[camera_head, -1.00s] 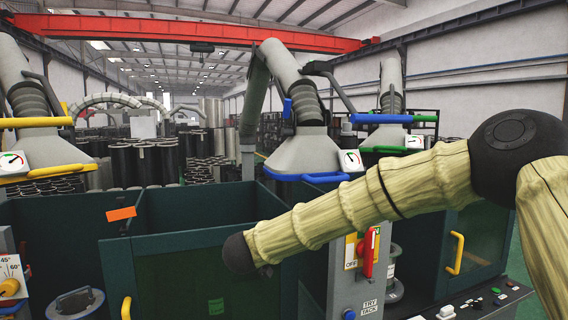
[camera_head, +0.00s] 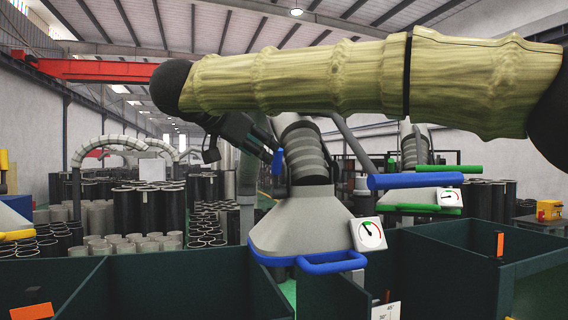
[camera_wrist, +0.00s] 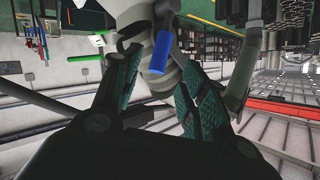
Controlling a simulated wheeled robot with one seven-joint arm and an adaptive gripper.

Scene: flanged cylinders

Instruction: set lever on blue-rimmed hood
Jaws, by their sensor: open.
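The blue-rimmed hood (camera_head: 305,228) hangs at the middle of the head view, its grey cone under a ribbed duct. A short blue lever grip (camera_head: 277,163) stands steeply at the duct's left side. It appears to be the blue cylinder (camera_wrist: 161,52) in the wrist view. My gripper (camera_head: 262,148) is just above and left of the grip in the head view, partly under my forearm. In the wrist view its dark, ridged fingers (camera_wrist: 158,92) are spread, with the blue grip beyond or between their tips. Contact cannot be told. A round gauge (camera_head: 369,234) sits on the hood's right.
A blue horizontal bar (camera_head: 417,181) and a green bar (camera_head: 449,168) lie to the right. A blue handle (camera_head: 331,263) projects from the hood's front rim. Dark green bins (camera_head: 170,285) stand below. A green-rimmed hood (camera_head: 420,207) is behind right.

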